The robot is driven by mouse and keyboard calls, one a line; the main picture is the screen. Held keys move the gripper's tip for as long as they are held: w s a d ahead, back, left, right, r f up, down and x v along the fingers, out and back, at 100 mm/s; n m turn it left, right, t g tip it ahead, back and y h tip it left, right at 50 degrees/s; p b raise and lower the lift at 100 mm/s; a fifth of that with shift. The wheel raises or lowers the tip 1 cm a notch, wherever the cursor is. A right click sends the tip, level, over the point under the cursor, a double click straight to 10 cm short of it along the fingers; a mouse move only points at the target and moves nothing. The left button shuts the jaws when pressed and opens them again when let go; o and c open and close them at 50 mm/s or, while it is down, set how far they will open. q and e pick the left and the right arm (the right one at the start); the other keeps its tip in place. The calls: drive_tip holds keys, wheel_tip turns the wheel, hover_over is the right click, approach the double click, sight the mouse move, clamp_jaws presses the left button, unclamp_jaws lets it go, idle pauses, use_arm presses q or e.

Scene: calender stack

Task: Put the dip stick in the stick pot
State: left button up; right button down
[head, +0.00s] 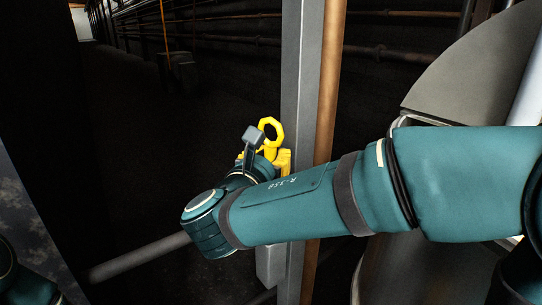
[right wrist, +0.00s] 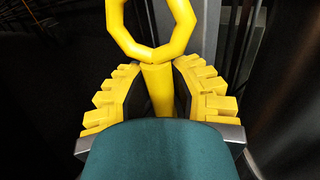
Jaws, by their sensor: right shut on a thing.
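The dip stick is yellow, with a ring handle (head: 281,130) on top. In the right wrist view its stem (right wrist: 158,92) runs down from the ring between the yellow fingers. My right gripper (head: 266,155) is shut on the stem just below the ring, in front of a grey post. The stick's lower part is hidden behind my wrist and forearm. A grey box-like piece (head: 270,266) shows low at the post below my forearm; I cannot tell whether it is the stick pot. My left gripper is not in view.
The tall grey post (head: 300,60) and a brown pipe (head: 329,80) stand upright close behind the right gripper. A large grey rounded housing (head: 460,75) is at the right. A grey bar (head: 140,257) runs low at the left. The dark aisle at the left looks open.

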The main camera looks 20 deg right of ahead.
drive_tip(key=shift+f+b, duration=0.85)
drive_tip(key=shift+f, duration=0.35)
idle(0.5)
drive_tip(key=c, duration=0.8)
unclamp_jaws()
drive_tip(key=v, duration=1.2)
wheel_tip(320, 180, up, 9)
drive_tip(key=p, duration=0.9)
drive_tip(key=shift+r, duration=0.1)
